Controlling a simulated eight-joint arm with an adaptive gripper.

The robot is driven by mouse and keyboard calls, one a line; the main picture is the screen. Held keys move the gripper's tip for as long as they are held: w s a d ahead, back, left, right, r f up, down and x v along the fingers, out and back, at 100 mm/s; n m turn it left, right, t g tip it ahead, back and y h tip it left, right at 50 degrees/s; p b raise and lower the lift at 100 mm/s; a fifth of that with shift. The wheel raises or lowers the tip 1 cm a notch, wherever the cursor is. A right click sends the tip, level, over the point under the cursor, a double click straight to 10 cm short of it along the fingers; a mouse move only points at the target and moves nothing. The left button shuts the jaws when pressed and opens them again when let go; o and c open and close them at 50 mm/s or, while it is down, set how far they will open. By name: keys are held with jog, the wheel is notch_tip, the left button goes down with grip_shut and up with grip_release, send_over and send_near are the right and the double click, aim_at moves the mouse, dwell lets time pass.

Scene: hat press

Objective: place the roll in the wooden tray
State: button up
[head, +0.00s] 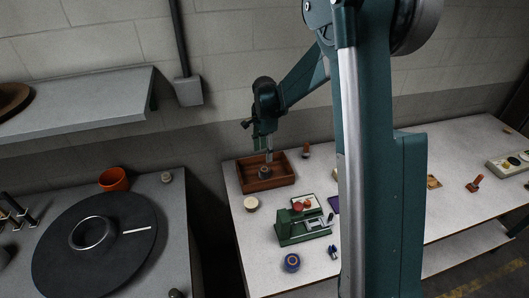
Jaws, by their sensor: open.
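The wooden tray (283,183) is a brown, open box on the white table, left of my arm. A small, round, brownish-grey piece that looks like a roll (264,173) is inside the tray, near its middle. My gripper (268,158) points down over the tray, just above this piece. It is open. Whether its fingertips touch the piece is too small to tell. A blue roll-like ring (292,263) with an orange centre lies near the table's front left, well apart from the tray.
A pale round piece (251,203) lies just in front of the tray. A green device (290,236) with a red round piece stands nearer. A stamp-like wooden piece (305,151) stands right of the tray. A black disc (95,245) and orange cup (113,180) are on the left bench.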

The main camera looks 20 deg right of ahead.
jog(key=shift+r, duration=0.1)
dwell(0.3)
jog(key=s+a+r+n+t, duration=0.1)
jog(key=s+r+n+t, duration=0.2)
jog(key=s+r+n, duration=1.05)
jog(key=s+r+n+t, duration=0.1)
jog(key=s+r+t, duration=0.1)
jog(key=s, duration=1.1)
jog(key=s+r+n+t, duration=0.1)
jog(key=s+r, duration=0.3)
jog(key=s, duration=0.9)
jog(key=shift+a+r+t, duration=0.2)
jog(key=shift+a+t, duration=0.1)
jog(key=shift+t, duration=0.3)
